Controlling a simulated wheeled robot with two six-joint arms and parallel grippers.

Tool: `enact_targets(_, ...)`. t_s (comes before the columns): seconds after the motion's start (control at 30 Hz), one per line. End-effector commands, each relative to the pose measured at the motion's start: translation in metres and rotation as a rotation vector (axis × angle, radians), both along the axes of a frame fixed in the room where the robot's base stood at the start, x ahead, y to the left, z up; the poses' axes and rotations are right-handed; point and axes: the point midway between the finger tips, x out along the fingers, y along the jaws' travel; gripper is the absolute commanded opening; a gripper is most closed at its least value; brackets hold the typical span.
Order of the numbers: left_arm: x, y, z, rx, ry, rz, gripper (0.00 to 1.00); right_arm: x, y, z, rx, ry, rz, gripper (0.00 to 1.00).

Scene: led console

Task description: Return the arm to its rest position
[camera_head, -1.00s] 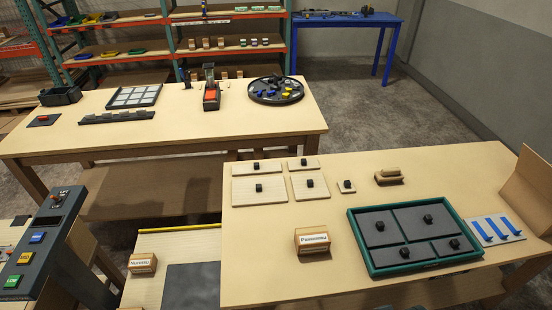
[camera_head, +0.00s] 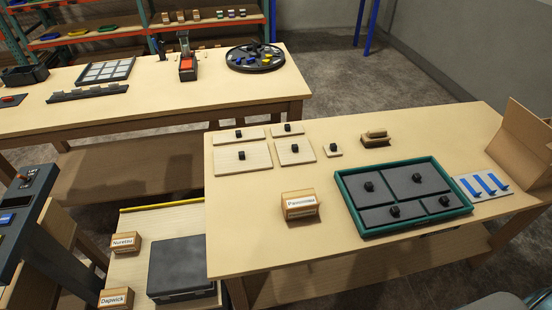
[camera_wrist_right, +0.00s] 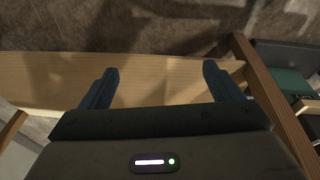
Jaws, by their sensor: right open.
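My right gripper (camera_wrist_right: 158,72) shows in the right wrist view with its two dark fingers spread wide and nothing between them. Beyond the fingers are a pale wooden board or beam (camera_wrist_right: 160,92) and dark floor. In the head view a grey piece, likely part of my right arm, shows at the bottom right corner; its gripper is not visible there. My left gripper is in neither view. The dark console (camera_head: 22,212) with a blue button stands at the left edge, partly cut off.
The near table (camera_head: 340,265) bears pale boards with black knobs, a green-rimmed tray (camera_head: 343,190), a labelled box (camera_head: 300,204) and a blue-barred plate (camera_head: 483,187). A low surface on its left holds small boxes (camera_head: 126,243) and a dark case (camera_head: 181,266). The far table (camera_head: 200,105) stands behind.

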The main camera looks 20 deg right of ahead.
Motion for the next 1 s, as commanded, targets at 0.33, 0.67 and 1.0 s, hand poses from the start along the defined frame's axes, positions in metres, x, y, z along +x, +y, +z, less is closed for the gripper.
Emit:
enact_targets(0.33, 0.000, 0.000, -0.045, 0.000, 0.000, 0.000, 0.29, -0.111, -0.009, -0.180, 0.007, 0.076, -0.019, 0.85)
enact_targets(0.67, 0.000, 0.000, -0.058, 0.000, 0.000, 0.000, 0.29, -0.168, -0.010, -0.225, 0.009, 0.100, -0.026, 0.85)
enact_targets(1.0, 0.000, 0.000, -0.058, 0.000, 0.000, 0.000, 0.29, -0.168, -0.010, -0.225, 0.009, 0.100, -0.026, 0.85)
